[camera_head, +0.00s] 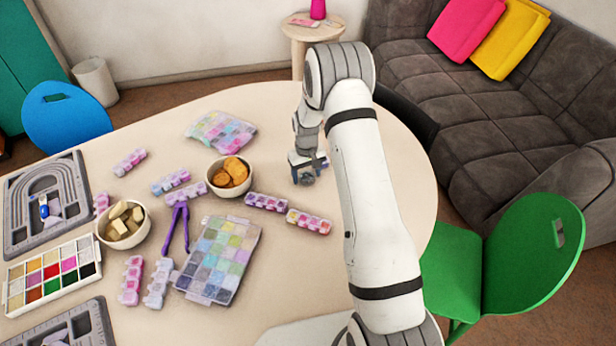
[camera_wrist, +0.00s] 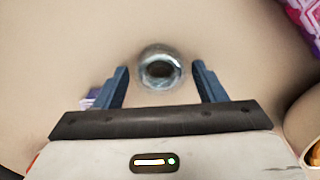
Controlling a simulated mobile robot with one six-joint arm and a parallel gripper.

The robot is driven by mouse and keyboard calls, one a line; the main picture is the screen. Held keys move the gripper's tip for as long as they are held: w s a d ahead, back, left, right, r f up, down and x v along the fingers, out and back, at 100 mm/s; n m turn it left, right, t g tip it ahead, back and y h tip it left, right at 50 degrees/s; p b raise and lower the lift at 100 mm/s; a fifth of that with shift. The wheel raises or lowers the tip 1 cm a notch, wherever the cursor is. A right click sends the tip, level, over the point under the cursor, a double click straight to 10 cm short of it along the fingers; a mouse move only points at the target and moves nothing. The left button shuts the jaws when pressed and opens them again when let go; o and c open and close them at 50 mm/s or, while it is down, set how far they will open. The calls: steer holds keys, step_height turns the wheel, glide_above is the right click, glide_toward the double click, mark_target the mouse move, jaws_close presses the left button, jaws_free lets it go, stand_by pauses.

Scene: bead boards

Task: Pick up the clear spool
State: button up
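The clear spool (camera_wrist: 160,69) stands on the table in the wrist view, a shiny see-through ring with a dark centre. My gripper (camera_wrist: 162,80) is open, with one blue finger to the left of the spool and one to the right. Both fingers are apart from it, and the spool sits around the level of the fingertips. In the head view my gripper (camera_head: 307,168) is low over the right part of the table, and a small dark, shiny shape just below it looks like the spool (camera_head: 305,179). Whether the fingers are at its height is hard to tell.
The cream table (camera_head: 330,220) is clear around the gripper. To the left are a bowl of orange pieces (camera_head: 230,173), a purple bead strip (camera_head: 266,202), a multicoloured strip (camera_head: 309,221) and a bead box (camera_head: 220,260). A green chair (camera_head: 520,255) stands at the right.

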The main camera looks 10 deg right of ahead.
steer(key=c, duration=0.8)
steer(key=shift+c, duration=0.2)
